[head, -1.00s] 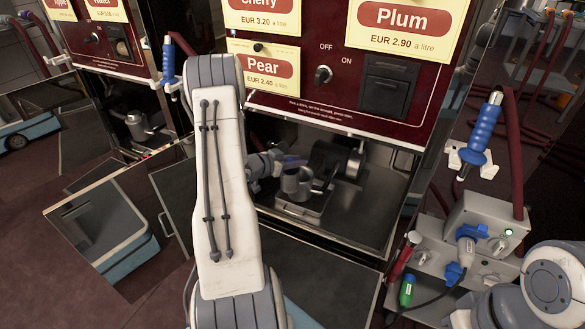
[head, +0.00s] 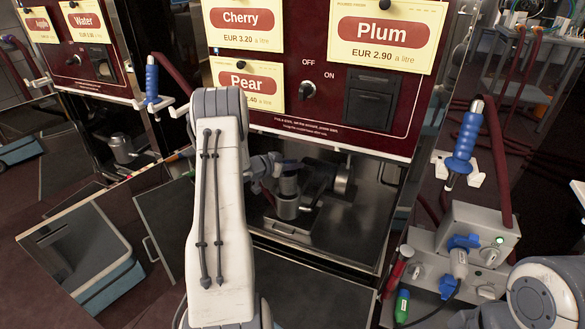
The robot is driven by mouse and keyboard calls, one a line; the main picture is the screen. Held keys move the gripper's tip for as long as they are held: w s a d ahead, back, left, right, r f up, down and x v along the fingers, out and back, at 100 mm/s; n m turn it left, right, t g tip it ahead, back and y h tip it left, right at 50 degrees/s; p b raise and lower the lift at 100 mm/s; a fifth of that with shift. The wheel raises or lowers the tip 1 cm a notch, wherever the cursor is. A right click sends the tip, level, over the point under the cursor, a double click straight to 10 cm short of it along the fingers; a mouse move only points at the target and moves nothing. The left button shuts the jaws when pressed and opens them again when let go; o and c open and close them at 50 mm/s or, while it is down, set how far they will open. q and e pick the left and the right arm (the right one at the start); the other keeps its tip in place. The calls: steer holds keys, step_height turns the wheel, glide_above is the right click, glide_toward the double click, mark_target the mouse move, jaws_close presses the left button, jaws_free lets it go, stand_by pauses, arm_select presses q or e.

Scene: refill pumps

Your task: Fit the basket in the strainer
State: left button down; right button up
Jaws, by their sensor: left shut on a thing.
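The strainer (head: 287,206) is a grey metal cup on a plate inside the open lower cabinet of the middle dispenser. My left gripper (head: 281,163) reaches into the cabinet from the left and is shut on a small dark piece, seemingly the basket (head: 289,183). This piece is right over the strainer's mouth, in line with it. I cannot tell whether its lower end is inside the cup or just above it. My fingers are small and dim here. My right arm shows at the lower right, but its gripper is out of view.
A grey pump body (head: 340,180) stands right of the strainer. The cabinet's bare floor (head: 345,228) is free at the right. A blue-handled nozzle (head: 465,142) hangs on the right, above a grey connector box (head: 470,240). An open cabinet door (head: 165,225) stands at left.

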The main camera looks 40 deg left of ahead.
mark_target(282, 187)
arm_select(q)
steer(key=shift+p, duration=0.35)
stand_by(0.5)
steer(key=shift+f, duration=0.1)
steer(key=shift+f+b, duration=2.6)
steer(key=shift+f, duration=1.95)
steer(key=c, duration=0.6)
jaws_free()
steer(key=p+v, duration=0.3)
steer(key=v, duration=0.7)
steer(key=shift+r, duration=0.1)
steer(key=shift+s+a, duration=0.1)
steer(key=shift+s, duration=0.15)
